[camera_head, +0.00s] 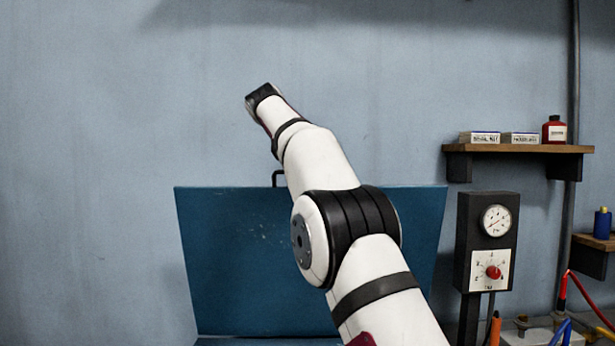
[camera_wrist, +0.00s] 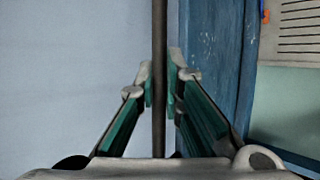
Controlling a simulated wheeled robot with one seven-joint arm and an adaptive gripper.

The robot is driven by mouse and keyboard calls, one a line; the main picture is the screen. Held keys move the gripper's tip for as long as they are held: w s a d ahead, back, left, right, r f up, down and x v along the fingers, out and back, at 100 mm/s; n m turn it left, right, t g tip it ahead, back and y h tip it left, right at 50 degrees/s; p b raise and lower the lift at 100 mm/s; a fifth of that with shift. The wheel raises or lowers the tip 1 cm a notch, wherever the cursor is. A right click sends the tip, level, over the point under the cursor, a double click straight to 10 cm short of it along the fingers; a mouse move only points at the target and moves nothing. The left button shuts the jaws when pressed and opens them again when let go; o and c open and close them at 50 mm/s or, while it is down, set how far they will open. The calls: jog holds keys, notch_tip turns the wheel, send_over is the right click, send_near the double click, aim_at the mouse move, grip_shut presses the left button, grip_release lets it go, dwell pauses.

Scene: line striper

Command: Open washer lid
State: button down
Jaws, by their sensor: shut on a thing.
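The washer lid (camera_head: 240,260) is a wide dark blue panel standing raised, near upright, against the wall in the head view. A small dark handle (camera_head: 277,174) shows at its top edge, partly hidden by my arm. In the wrist view, my gripper (camera_wrist: 161,72) has its two green-padded fingers close on either side of a thin dark bar (camera_wrist: 159,40), which appears to be the lid handle. It is shut on that bar. The blue lid (camera_wrist: 212,60) runs along the right of the fingers. My gripper is hidden in the head view.
A wall shelf (camera_head: 518,148) with two small boxes and a red bottle (camera_head: 554,131) is at the right. Below it stands a dark gauge box (camera_head: 485,240) with a red knob (camera_head: 493,272). Cables lie at the lower right. The wall at left is clear.

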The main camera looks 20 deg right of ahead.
jog(key=shift+w, duration=0.1)
dwell(0.3)
jog(key=c, duration=1.7)
grip_release()
jog(key=shift+v, duration=3.8)
